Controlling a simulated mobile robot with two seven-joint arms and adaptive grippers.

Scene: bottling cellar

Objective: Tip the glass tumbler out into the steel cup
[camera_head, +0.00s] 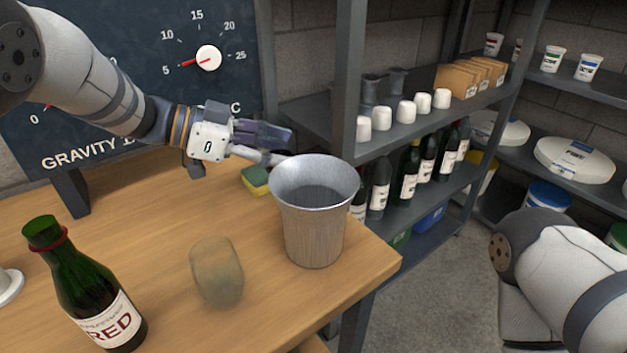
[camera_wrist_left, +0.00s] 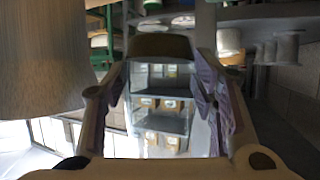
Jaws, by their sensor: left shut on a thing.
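The steel cup (camera_head: 314,215) stands upright and wide-mouthed on the wooden table near its right edge. My left gripper (camera_head: 270,147) is just behind and left of its rim. In the left wrist view the fingers (camera_wrist_left: 163,110) are shut on the clear glass tumbler (camera_wrist_left: 160,85), with a brown band at its far end. I cannot tell whether that band is liquid. The cup's metal wall (camera_wrist_left: 38,60) fills the left of that view. The tumbler is hardly visible in the head view, so its tilt is unclear. My right gripper is not in view.
A cloudy brown, tumbler-shaped object (camera_head: 217,272) stands left of the cup. A green bottle (camera_head: 88,290) stands front left. A yellow-green sponge (camera_head: 256,180) lies behind. Shelves (camera_head: 400,130) with bottles and white cups stand beyond the table's right edge.

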